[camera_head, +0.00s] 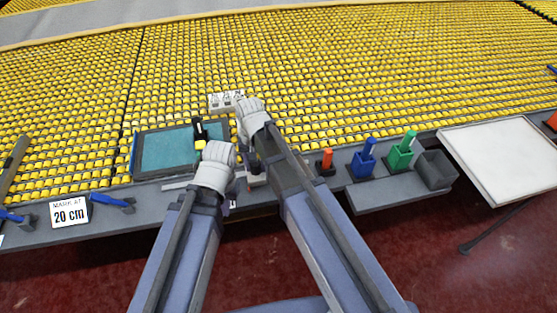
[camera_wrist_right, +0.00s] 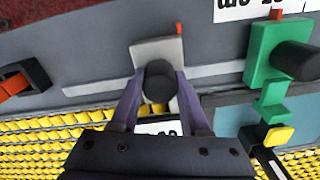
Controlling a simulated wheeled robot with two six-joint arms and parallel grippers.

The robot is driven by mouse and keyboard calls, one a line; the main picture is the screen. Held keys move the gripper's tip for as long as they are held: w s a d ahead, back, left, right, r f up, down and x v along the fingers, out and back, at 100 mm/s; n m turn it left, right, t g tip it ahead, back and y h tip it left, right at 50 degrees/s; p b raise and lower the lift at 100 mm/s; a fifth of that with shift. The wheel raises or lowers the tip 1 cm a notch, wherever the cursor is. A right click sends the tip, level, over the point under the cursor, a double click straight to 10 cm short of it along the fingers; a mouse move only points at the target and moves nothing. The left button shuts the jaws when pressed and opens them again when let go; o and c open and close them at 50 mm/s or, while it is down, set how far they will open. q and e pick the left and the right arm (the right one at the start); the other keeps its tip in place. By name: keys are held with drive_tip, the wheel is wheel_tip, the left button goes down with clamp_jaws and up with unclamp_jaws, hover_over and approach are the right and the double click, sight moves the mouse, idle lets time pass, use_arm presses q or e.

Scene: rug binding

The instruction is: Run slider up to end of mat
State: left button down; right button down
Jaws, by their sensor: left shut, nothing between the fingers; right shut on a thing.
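In the right wrist view a grey slider block (camera_wrist_right: 150,48) with a dark round knob (camera_wrist_right: 158,80) sits on a pale rail (camera_wrist_right: 85,88). My right gripper (camera_wrist_right: 158,97) is shut on the knob, one purple finger on each side. In the head view the right gripper (camera_head: 254,163) is partly hidden at the bench front. My left gripper (camera_head: 231,202) is shut and empty, lower and to its left; its fingertips are mostly hidden. The teal mat (camera_head: 160,152), in a dark frame, lies left of the slider in the head view and right of it in the wrist view.
A black and yellow tool (camera_head: 199,138) stands at the mat's right end. A "MARK AT 20 cm" card (camera_head: 70,212) stands at the left. Orange (camera_head: 326,160), blue (camera_head: 364,160) and green (camera_head: 400,157) items, a grey bin (camera_head: 436,170) and a white table (camera_head: 500,150) are at the right.

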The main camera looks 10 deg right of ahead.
drive_tip(key=a, duration=0.3)
drive_tip(key=shift+a, duration=0.15)
drive_tip(key=shift+c, duration=1.9)
unclamp_jaws()
drive_tip(key=shift+r, duration=0.15)
wheel_tip(320, 180, up, 8)
drive_tip(key=p, duration=0.7)
drive_tip(key=shift+f+p, duration=0.25)
drive_tip(key=shift+p, duration=0.15)
